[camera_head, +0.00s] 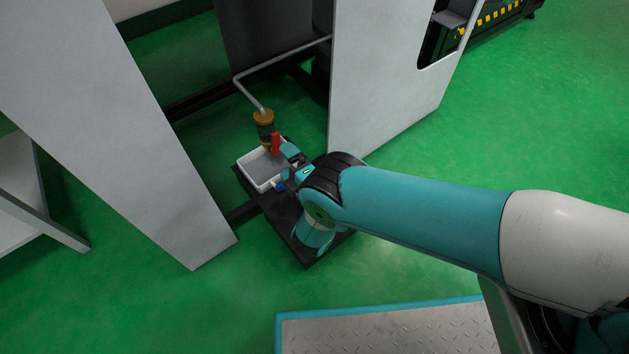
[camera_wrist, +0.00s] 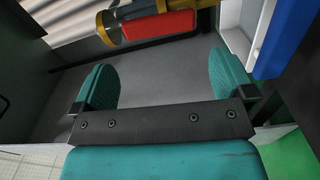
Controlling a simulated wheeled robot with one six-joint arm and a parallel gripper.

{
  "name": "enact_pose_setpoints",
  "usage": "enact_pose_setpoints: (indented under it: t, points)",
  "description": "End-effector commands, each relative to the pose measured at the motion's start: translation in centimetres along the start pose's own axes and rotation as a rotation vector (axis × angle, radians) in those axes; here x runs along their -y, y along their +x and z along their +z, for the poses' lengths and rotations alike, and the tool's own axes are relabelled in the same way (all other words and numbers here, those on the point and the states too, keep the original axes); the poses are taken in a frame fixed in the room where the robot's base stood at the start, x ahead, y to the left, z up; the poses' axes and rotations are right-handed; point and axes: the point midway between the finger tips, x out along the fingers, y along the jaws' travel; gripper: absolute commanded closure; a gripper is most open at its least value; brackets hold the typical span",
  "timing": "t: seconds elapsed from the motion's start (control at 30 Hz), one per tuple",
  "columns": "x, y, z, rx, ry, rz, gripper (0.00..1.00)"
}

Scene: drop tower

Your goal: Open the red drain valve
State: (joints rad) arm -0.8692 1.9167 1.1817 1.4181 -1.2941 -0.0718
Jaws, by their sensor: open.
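The red valve handle (camera_head: 275,143) hangs on the side of a brass drain valve (camera_head: 264,118) at the end of a grey pipe, inside an open cabinet. In the wrist view the red handle (camera_wrist: 158,26) lies across the top, beyond my fingertips, with the brass fitting (camera_wrist: 107,28) at its left. My gripper (camera_wrist: 163,78) is open and empty, its two teal pads wide apart. In the head view my gripper (camera_head: 287,168) is right beside and below the handle. I see no contact in the wrist view.
A white tray (camera_head: 243,166) with a grey inside sits under the valve on a dark base plate. Grey panels stand left (camera_head: 130,130) and right (camera_head: 375,90) of the opening. In the wrist view, a blue part (camera_wrist: 275,50) is close to the right finger.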

Motion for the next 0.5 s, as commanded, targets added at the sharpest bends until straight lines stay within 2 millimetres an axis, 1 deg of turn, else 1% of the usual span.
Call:
enact_pose_setpoints:
  t: [0.03, 0.27, 0.5]
  points:
    - [-0.8, -0.5, -0.1, 0.0, 0.0, -0.001, 0.0]
    - [-0.8, -2.9, -0.1, 0.0, 0.0, -0.002, 0.0]
    - [-0.8, -6.5, -0.1, -0.001, 0.0, -0.002, 0.0]
